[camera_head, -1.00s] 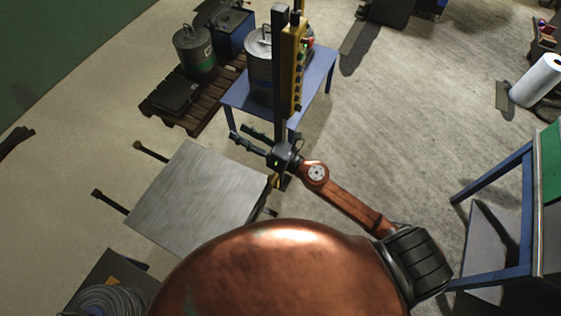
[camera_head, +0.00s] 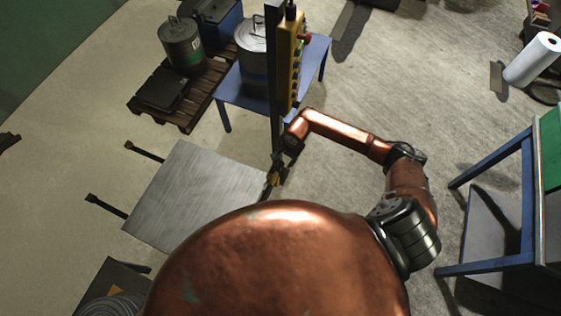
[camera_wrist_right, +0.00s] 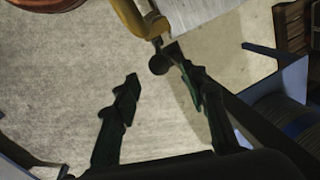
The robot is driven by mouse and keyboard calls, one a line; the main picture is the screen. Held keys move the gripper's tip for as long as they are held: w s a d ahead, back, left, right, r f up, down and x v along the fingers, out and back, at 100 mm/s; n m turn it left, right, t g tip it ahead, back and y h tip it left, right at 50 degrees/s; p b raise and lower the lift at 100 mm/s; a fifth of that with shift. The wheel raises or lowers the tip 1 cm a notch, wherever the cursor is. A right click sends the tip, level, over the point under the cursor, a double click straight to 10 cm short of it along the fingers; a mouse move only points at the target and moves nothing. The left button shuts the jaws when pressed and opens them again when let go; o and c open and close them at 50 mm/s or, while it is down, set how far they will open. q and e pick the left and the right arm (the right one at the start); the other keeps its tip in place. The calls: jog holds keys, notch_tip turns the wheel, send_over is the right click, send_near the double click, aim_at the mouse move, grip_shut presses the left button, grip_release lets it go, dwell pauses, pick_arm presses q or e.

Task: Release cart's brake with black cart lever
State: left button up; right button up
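The cart's grey metal plate (camera_head: 195,190) lies left of centre in the head view, and its edge shows at the top of the right wrist view (camera_wrist_right: 198,14). A yellow bracket (camera_wrist_right: 132,16) stands at the cart's edge. Below it in the wrist view is a black lever with a round knob (camera_wrist_right: 159,65). My right gripper (camera_wrist_right: 154,69) is open with nothing held. The knob appears between its fingertips, closer to the right-hand finger; contact cannot be told. In the head view this gripper (camera_head: 276,165) is dark and partly hidden beside the cart's right edge. My left gripper is not in view.
A yellow control pendant (camera_head: 290,65) hangs on a dark column (camera_head: 275,100) just behind the gripper. A blue table (camera_head: 235,95) with a metal drum (camera_head: 254,65) stands behind. A blue-framed workbench (camera_head: 500,165) is at right. Floor between is clear.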

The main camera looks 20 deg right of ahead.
aim_at(282, 162)
jog(key=shift+w+a+f, duration=0.15)
jog(key=shift+f, duration=0.8)
jog(key=shift+w+a+f, duration=0.1)
jog(key=shift+f, duration=0.85)
jog(key=shift+w+a+f, duration=0.15)
jog(key=shift+f, duration=0.8)
jog(key=shift+c, duration=0.3)
grip_shut()
